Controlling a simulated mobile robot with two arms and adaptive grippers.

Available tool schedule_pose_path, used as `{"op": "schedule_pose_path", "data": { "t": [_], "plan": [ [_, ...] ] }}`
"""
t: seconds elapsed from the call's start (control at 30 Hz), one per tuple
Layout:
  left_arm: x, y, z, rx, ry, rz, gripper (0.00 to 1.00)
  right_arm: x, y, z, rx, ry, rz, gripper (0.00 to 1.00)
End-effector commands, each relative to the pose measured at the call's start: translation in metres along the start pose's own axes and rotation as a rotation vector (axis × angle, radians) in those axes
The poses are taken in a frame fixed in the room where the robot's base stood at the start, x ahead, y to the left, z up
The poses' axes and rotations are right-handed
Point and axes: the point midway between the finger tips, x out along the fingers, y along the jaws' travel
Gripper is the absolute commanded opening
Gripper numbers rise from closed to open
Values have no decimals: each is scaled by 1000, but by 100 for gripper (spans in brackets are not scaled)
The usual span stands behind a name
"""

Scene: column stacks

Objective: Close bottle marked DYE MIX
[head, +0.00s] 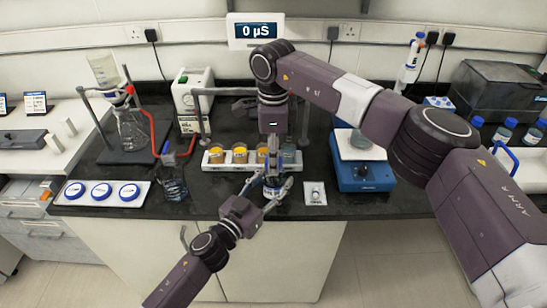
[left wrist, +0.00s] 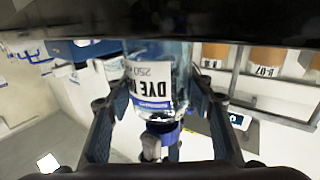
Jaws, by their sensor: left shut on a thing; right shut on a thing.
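The bottle marked DYE MIX (left wrist: 158,85) is clear glass with a white label, upside down in the left wrist view. In the head view the bottle (head: 272,191) is upright at the bench's front edge, partly hidden by my grippers. My left gripper (head: 268,188) is shut on its body, with a finger on each side. A blue cap (left wrist: 161,128) is at the bottle's mouth. My right gripper (head: 272,168) comes down from above and is shut on the cap; its fingers (left wrist: 158,148) show beyond it. I cannot tell how far the cap is seated.
A white rack of amber-filled jars (head: 240,166) stands just behind the bottle. A tray with three blue-rimmed white discs (head: 76,203) lies at left. A small white pad (head: 306,200) and a blue stirrer (head: 362,180) are at right. A wire-frame holder (head: 172,185) stands left.

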Motion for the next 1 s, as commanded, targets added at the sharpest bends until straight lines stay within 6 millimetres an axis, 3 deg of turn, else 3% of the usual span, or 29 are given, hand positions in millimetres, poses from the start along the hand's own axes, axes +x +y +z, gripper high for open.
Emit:
{"op": "schedule_pose_path", "data": {
  "t": [1.0],
  "plan": [
    [0,1,0,0,0,1,0,0,-1,0,1932,-4,-1,2]
  ]
}}
